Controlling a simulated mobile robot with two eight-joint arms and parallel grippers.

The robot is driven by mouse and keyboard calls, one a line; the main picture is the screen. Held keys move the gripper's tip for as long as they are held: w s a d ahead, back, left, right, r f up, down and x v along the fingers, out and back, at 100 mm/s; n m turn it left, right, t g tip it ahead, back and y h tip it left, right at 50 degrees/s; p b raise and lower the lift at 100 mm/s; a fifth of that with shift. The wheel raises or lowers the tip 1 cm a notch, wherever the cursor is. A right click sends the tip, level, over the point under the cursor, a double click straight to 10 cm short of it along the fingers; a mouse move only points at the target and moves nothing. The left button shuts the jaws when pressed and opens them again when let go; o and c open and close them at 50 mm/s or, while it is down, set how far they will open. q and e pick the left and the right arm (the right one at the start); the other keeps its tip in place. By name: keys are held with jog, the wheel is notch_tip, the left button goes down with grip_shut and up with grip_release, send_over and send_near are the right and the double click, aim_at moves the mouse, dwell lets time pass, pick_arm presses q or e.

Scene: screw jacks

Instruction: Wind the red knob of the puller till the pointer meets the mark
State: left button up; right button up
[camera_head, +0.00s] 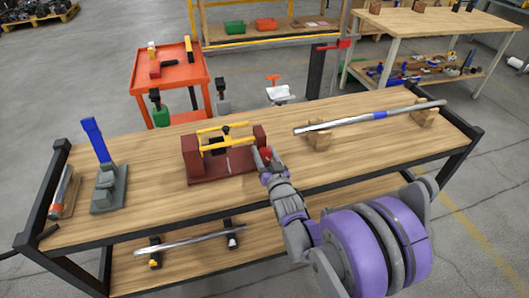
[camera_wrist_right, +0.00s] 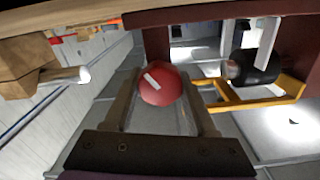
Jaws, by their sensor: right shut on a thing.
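The puller (camera_head: 194,165) is a dark red frame on the bench with yellow bars (camera_head: 225,128) across it and a dark piece in the middle. Its red knob (camera_wrist_right: 161,86), a ball with a white stripe, sits between the two fingers of my right gripper (camera_head: 262,158), which is shut on it at the puller's right end. In the wrist view a yellow bracket (camera_wrist_right: 262,100) and a black cylinder (camera_wrist_right: 256,68) show right of the knob. The pointer and the mark are too small to make out. My left gripper is out of view.
The wooden bench (camera_head: 330,160) also bears a grey stand with a blue handle (camera_head: 95,140) at the left and a long metal bar (camera_head: 350,120) on wooden blocks at the right. An orange cart (camera_head: 170,85) stands behind. The bench between the stand and puller is clear.

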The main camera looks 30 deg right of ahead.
jog(key=o, duration=1.4)
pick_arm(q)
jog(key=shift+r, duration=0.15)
pick_arm(e)
jog(key=v, duration=1.1)
jog(key=shift+w, duration=0.1)
